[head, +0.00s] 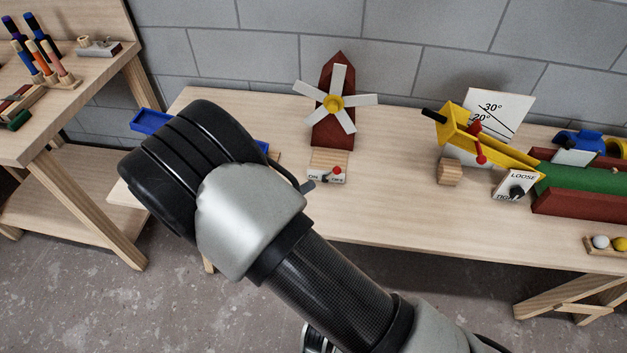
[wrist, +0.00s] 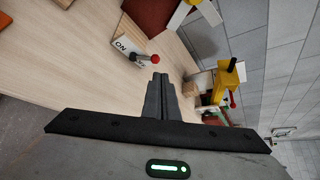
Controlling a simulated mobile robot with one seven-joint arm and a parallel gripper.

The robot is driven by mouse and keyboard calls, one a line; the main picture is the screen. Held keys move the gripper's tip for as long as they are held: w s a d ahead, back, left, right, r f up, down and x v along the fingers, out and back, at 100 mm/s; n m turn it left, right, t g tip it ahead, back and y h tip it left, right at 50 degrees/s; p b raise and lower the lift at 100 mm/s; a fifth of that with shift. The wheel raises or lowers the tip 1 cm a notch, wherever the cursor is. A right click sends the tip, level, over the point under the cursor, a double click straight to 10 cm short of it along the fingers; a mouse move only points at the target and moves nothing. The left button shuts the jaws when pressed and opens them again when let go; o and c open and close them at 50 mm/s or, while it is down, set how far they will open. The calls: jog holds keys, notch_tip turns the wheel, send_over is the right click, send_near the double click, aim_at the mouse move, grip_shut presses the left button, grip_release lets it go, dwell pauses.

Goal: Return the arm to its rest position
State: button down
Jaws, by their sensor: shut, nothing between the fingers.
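My arm (head: 325,285) reaches up from the lower right of the head view, over the front of the long bench. My gripper (head: 308,186) shows there only as a small dark tip past my wrist, just left of and below the switch box (head: 327,175). In the wrist view my gripper (wrist: 160,77) has its two dark fingers together and nothing between them. The switch box's red-knobbed lever (wrist: 155,59) appears just beyond the fingertips and leans away from the ON label. I cannot tell whether they touch.
A windmill (head: 335,105) stands behind the switch box. To the right are a wooden block (head: 450,172), a yellow tilting chute (head: 495,147), a LOOSE/TIGHT dial (head: 517,190) and a green roller (head: 585,188). A blue tray (head: 152,121) is partly behind my arm. Another table (head: 90,75) stands left.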

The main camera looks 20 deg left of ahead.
jog(key=d+r+m+g+h, duration=0.1)
jog(key=d+r+m+g, duration=0.4)
jog(key=d+r+m, duration=0.65)
jog(key=d+r+m+g+h, duration=0.1)
jog(key=d+r+m+g, duration=0.3)
jog(key=d+r+m, duration=0.75)
jog(key=s+d+r+m+t+y, duration=0.1)
jog(key=s+d+r+m+y, duration=0.2)
jog(key=s+d+r+m, duration=0.5)
jog(key=s+d+r+m+y, duration=0.1)
jog(key=s+d+m+y, duration=0.35)
jog(key=m, duration=0.75)
notch_tip(320, 180, up, 14)
jog(key=s+d+h+p, duration=0.1)
jog(key=h+p, duration=0.1)
jog(key=p, duration=1.1)
jog(key=shift+s+d+m+p, duration=0.15)
jog(key=shift+d+m+p, duration=0.1)
jog(key=shift+m+p, duration=0.15)
